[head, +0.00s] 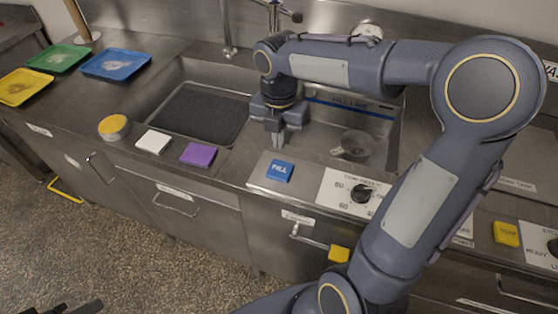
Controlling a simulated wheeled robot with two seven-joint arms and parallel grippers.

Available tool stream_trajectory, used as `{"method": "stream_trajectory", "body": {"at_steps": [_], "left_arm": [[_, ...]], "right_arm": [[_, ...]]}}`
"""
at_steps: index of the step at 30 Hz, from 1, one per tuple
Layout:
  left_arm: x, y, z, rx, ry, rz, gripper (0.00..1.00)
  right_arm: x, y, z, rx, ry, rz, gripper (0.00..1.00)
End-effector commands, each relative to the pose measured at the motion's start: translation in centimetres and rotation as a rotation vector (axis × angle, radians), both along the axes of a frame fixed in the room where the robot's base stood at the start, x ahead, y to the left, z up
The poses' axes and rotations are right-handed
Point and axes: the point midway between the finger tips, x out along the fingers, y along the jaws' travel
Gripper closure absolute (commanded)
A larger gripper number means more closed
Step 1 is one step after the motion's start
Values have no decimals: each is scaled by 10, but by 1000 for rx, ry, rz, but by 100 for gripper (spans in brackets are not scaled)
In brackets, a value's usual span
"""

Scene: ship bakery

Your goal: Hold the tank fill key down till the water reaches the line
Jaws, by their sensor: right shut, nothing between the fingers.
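The fill key (280,171) is a blue block with white lettering reading FILL, on a metal panel at the counter's front. My right gripper (278,143) is shut and empty, pointing down just behind the key in the picture. A small gap shows between its fingertips and the key. The tank is the right-hand metal basin (397,135), partly hidden by my right arm. A blue fill line (350,106) runs along its back wall. I cannot make out a water level in it. My left gripper is not clearly in view.
A dial (361,193) sits right of the key, and a yellow soap key (506,233) farther right. Left of the key lie a purple sponge (198,154), a white block (153,142) and a round yellow-topped tub (113,127). Coloured trays (115,64) lie far left.

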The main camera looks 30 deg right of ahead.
Motion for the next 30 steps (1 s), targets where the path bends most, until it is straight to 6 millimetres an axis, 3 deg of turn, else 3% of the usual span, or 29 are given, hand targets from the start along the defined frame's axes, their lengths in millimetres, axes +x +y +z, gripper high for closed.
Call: {"method": "stream_trajectory", "body": {"at_steps": [6, 12, 27, 30], "left_arm": [[0, 0, 0, 0, 0, 0, 64], [0, 0, 1, 0, 0, 0, 64], [0, 0, 1, 0, 0, 0, 64], [0, 0, -5, 0, 0, 0, 64]], "right_arm": [[-1, 0, -48, 0, 6, 0, 100], [0, 0, -74, 0, 3, 0, 100], [0, 0, -84, 1, 1, -1, 100], [0, 0, -93, 1, 1, -1, 100]]}}
